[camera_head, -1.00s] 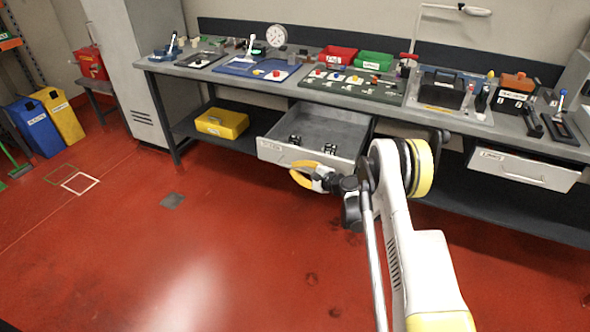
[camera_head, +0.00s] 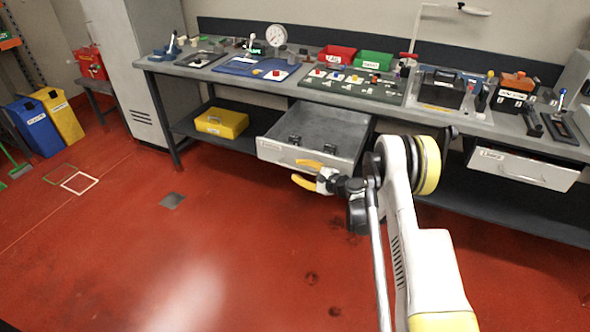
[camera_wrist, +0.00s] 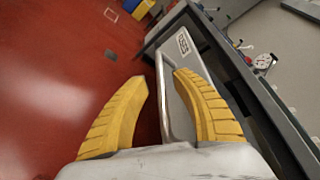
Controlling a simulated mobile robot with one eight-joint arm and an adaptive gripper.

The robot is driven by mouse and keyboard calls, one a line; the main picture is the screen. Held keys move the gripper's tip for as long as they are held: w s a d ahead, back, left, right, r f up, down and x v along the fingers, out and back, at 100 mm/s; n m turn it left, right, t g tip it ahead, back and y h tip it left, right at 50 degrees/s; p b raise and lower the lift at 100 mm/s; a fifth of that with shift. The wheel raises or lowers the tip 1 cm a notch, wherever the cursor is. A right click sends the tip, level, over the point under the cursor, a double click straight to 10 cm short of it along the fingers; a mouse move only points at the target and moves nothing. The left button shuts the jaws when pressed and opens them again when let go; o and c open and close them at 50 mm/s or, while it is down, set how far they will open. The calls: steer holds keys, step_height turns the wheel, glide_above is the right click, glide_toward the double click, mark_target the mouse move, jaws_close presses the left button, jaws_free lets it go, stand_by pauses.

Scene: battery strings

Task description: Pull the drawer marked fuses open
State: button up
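The left drawer (camera_head: 300,158) under the bench stands well open, with dark parts inside. Its front label (camera_wrist: 185,42) shows in the wrist view and seems to read FUSES, though it is small and blurred. My gripper (camera_head: 300,172) is open and empty in front of the drawer. In the wrist view, the bar handle (camera_wrist: 163,100) runs between the two yellow fingers (camera_wrist: 162,77), nearer the right finger. I cannot tell whether either finger touches it.
A second, shallower drawer (camera_head: 522,168) with its own label is on the right. A yellow box (camera_head: 221,123) sits on the shelf left of the open drawer. The bench top (camera_head: 395,113) carries trays, tools and a gauge. The red floor in front is clear.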

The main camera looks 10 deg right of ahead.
steer(key=v, duration=1)
steer(key=shift+r, duration=0.1)
steer(key=s+a+r+n+g+h, duration=0.2)
steer(key=s+a+r+n, duration=0.3)
steer(key=r, duration=0.5)
steer(key=s+a+r+n+g+h, duration=0.25)
steer(key=s+r, duration=0.35)
steer(key=r, duration=0.3)
steer(key=s+r+n+h, duration=0.1)
steer(key=s+n, duration=0.2)
steer(key=s, duration=0.6)
steer(key=s+r+n+h, duration=0.1)
steer(key=s+n+h, duration=0.1)
steer(key=s, duration=0.6)
steer(key=s+d+r+n+g+h, duration=0.1)
steer(key=s+n, duration=0.4)
steer(key=s, duration=0.4)
steer(key=shift+s, duration=0.3)
